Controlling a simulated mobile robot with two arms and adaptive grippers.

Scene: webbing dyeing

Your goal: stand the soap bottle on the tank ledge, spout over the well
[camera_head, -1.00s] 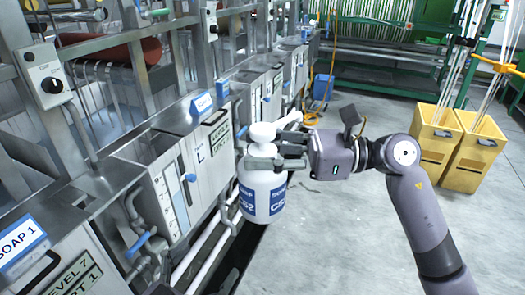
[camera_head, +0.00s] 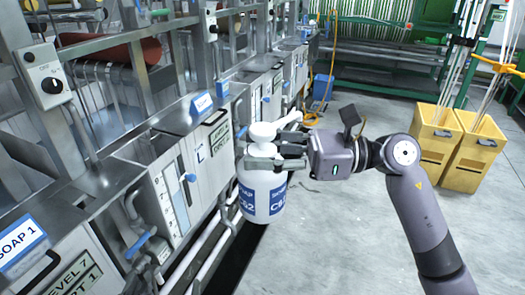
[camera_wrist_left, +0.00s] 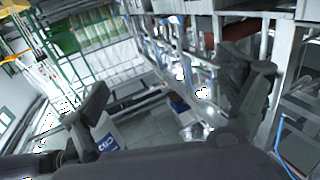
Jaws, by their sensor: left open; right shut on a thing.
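The soap bottle (camera_head: 262,200) is white with a blue label and a white pump top, its spout pointing right in the head view. My right gripper (camera_head: 276,156) is shut on it just below the pump and holds it upright in the air, in front of the tank row. A steel tank ledge (camera_head: 95,187) with a dark open well (camera_head: 62,208) is at the left, near the SOAP 1 sign (camera_head: 22,246). The bottle is apart from it. My left gripper (camera_wrist_left: 168,78) is open and empty in the left wrist view. Part of the bottle (camera_wrist_left: 106,136) shows behind its finger there.
Tanks with blue-handled valves (camera_head: 190,177) and white pipes (camera_head: 190,262) line the left. A steel upright (camera_head: 55,115) carries a control box (camera_head: 45,75). Yellow bins (camera_head: 474,150) stand at the right. The grey floor (camera_head: 330,235) between is clear.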

